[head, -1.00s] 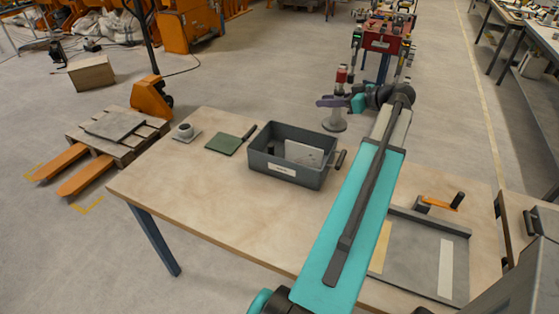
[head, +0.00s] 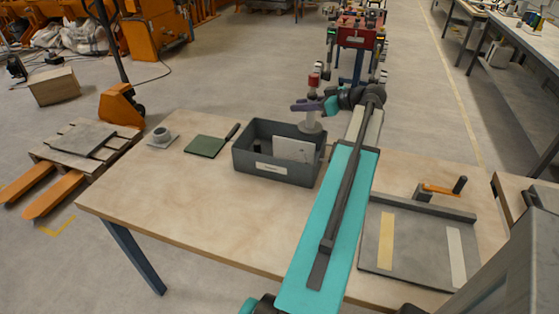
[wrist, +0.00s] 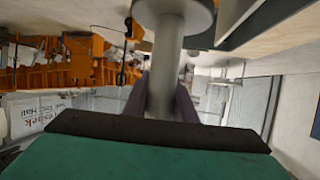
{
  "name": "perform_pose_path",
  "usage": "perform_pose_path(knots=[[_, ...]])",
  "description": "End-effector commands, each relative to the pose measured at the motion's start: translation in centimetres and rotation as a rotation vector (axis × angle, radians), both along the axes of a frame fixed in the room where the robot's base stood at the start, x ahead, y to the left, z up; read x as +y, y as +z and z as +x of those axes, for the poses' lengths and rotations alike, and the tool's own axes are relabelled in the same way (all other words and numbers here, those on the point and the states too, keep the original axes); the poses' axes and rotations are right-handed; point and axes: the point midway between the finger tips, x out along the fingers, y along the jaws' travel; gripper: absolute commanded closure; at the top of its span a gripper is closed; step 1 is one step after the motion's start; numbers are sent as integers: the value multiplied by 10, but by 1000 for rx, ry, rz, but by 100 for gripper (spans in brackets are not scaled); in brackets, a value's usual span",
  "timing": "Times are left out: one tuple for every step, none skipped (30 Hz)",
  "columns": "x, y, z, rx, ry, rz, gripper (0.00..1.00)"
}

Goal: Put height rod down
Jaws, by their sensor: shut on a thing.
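The height rod (head: 312,112) is a pale upright rod with a red part near its top and a round grey foot. My gripper (head: 307,105), with purple fingers, is shut around the rod. In the head view the foot overlaps the back right rim of the grey bin; I cannot tell whether it touches anything. In the wrist view the rod (wrist: 165,60) runs between the two purple fingers (wrist: 160,103), with its round foot at the top of the picture.
The wooden table (head: 180,215) holds a grey bin (head: 283,171) with a white plate inside, a green pad (head: 204,146) and a small round part on a plate (head: 161,138). A grey sandbed tray (head: 420,235) with an orange crank lies at right. The table's front left is clear.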

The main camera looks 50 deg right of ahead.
Motion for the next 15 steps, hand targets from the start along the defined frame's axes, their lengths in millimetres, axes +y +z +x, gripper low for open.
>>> perform_pose_path(knots=[[1,1,2,-1,2,0,100],[2,0,3,-1,4,-1,100],[3,0,3,-1,5,0,100],[3,-1,4,-1,6,1,100],[4,-2,4,-1,6,1,100],[4,-4,5,-1,7,1,100],[5,-6,5,-1,8,1,100],[5,-9,5,-1,8,1,100],[5,-13,6,-1,9,2,100],[5,-16,6,-1,10,2,100],[6,-19,6,-1,10,2,100],[6,-24,6,-1,10,3,100],[6,-28,6,-1,11,3,100],[6,-31,6,-1,11,2,100],[6,-36,6,-1,11,2,100]])
